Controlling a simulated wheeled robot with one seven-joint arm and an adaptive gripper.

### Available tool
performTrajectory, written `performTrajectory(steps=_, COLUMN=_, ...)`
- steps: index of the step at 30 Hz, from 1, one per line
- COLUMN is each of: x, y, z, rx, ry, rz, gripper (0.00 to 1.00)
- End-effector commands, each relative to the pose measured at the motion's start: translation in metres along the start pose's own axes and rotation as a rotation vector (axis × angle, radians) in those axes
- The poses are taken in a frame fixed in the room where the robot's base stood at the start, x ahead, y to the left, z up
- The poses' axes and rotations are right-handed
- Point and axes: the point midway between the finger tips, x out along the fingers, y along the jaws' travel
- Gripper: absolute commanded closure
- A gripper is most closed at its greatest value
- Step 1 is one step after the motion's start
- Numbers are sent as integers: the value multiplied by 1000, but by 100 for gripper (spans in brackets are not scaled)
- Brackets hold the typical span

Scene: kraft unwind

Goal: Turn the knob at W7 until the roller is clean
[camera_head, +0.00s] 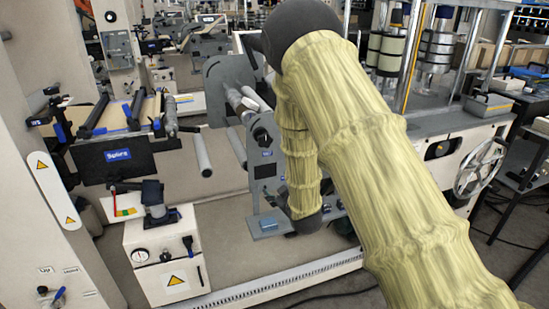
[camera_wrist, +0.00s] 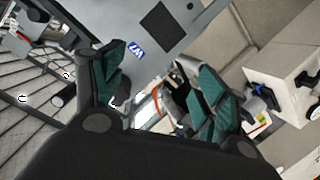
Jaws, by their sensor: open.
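The knob (camera_head: 262,136) is a dark round piece on the grey upright plate (camera_head: 225,72), in the middle of the head view. A small blue label sits just below it; in the wrist view the label (camera_wrist: 136,49) reads W7. Pale grey rollers (camera_head: 236,98) stick out from the plate; I cannot tell whether their surface is clean. My gripper (camera_wrist: 160,95) is open, with green pads, in front of the plate. The left finger is close to the label and seems to cover the knob; contact cannot be told.
A black unit with a blue sign (camera_head: 118,155) stands at left. A white box with a gauge (camera_head: 165,262) stands on the floor at front left. A machine with a handwheel (camera_head: 481,167) is at right. Beige floor lies between the units.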

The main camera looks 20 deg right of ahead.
Motion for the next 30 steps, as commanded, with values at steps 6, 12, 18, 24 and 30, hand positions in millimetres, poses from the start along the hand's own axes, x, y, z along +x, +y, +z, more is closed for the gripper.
performTrajectory(steps=6, x=23, y=43, z=-76, rx=-86, ry=171, rz=78, gripper=27)
performTrajectory(steps=12, x=28, y=56, z=-100, rx=-112, ry=220, rz=102, gripper=27)
performTrajectory(steps=18, x=41, y=58, z=-104, rx=-113, ry=223, rz=104, gripper=27)
performTrajectory(steps=24, x=61, y=59, z=-108, rx=-112, ry=221, rz=103, gripper=27)
performTrajectory(steps=30, x=81, y=61, z=-112, rx=-112, ry=221, rz=103, gripper=27)
